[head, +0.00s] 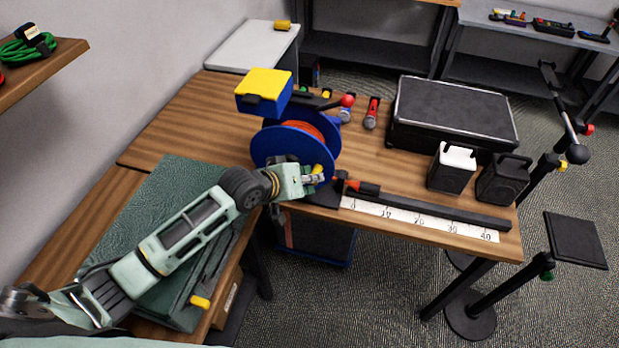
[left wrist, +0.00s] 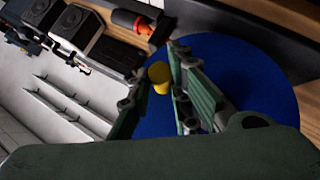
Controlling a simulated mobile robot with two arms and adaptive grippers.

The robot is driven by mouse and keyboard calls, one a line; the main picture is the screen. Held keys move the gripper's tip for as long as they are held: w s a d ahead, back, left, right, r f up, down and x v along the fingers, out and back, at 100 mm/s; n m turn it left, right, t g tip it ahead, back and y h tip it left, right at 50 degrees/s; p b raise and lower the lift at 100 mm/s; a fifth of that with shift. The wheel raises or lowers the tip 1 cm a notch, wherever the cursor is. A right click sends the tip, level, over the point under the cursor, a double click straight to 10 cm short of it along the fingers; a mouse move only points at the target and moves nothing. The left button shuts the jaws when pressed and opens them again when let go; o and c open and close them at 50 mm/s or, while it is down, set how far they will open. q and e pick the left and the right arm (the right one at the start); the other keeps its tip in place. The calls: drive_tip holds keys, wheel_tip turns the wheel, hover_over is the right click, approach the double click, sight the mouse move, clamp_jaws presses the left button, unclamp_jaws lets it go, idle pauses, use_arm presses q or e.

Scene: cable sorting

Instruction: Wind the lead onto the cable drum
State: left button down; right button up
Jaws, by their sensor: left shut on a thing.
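The cable drum (head: 275,143) stands near the table's front edge, with blue flanges and orange lead (head: 308,130) wound between them. Its blue flange also fills much of the left wrist view (left wrist: 235,65). My left gripper (head: 316,176) is at the front flange, shut on the drum's yellow crank handle (left wrist: 160,77). The handle sits between the two fingers in the left wrist view and is partly hidden by my gripper in the head view. An orange and black lead end (head: 362,187) lies just right of the drum, by the ruler. My right gripper is not in view.
A white ruler strip (head: 420,218) with a dark rail runs along the front edge. A black case (head: 450,112) and two small boxes, one white-topped (head: 452,168), stand on the right.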

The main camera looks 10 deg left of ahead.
use_arm(q)
drive_tip(key=c, duration=1.9)
unclamp_jaws()
drive_tip(key=shift+s+d+f, duration=0.15)
drive_tip(key=shift+d, duration=0.15)
drive_tip(key=shift+o, duration=0.8)
drive_tip(key=shift+d, duration=0.1)
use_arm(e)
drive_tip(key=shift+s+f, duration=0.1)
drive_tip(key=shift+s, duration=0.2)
use_arm(q)
drive_tip(key=shift+s+a+r, duration=0.1)
drive_tip(key=shift+a+r, duration=0.2)
drive_tip(key=shift+a, duration=0.05)
drive_tip(key=v, duration=1.1)
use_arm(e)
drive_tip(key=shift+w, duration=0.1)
use_arm(q)
drive_tip(key=shift+s+d, duration=0.1)
drive_tip(key=shift+s, duration=0.05)
